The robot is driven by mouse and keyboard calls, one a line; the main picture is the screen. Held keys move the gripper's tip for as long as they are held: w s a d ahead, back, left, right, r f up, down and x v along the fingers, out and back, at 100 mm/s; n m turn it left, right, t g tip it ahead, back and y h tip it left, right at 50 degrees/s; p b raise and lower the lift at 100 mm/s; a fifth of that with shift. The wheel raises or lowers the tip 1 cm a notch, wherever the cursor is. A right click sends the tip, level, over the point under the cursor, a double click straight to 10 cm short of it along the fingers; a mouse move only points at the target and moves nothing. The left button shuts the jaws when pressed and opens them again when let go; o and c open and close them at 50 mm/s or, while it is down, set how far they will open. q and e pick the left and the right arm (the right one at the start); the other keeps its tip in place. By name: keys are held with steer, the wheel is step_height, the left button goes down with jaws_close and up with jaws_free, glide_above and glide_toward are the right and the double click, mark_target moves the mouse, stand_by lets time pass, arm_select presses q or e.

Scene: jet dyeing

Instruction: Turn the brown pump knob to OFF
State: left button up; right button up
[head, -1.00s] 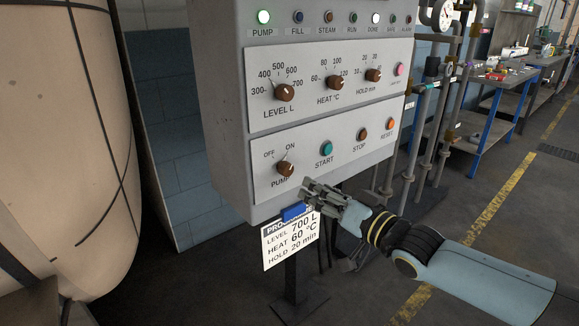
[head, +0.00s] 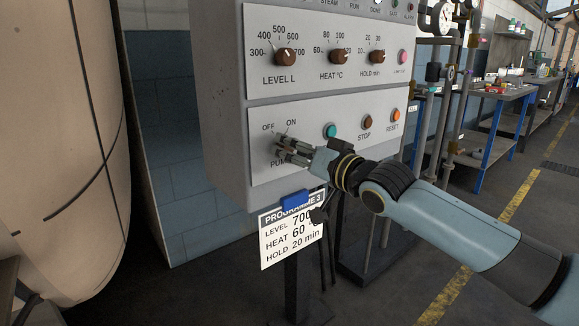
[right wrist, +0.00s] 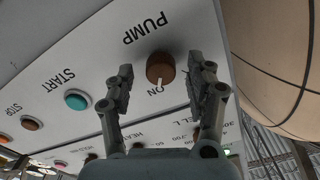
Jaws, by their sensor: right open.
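The brown pump knob (right wrist: 160,68) shows in the right wrist view between the two spread fingers of my right gripper (right wrist: 158,85). Its white pointer line aims at the ON label (right wrist: 156,90). I see a gap between each finger and the knob. In the head view my right gripper (head: 283,149) is at the knob's place on the lower panel and hides most of it. The OFF label (head: 268,127) and the ON label (head: 291,122) show just above the fingers. My left gripper is not in view.
The green START button (head: 330,131), STOP button (head: 367,122) and RESET button (head: 396,115) lie to the right on the same panel. A programme card (head: 291,236) hangs below. A large beige vessel (head: 60,130) stands at the left.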

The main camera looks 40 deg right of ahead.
steer(key=shift+w+a+b, duration=0.1)
steer(key=shift+w+b, duration=0.2)
steer(key=shift+w, duration=0.55)
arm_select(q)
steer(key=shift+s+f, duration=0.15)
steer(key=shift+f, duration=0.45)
arm_select(e)
steer(key=shift+c, duration=0.4)
jaws_close()
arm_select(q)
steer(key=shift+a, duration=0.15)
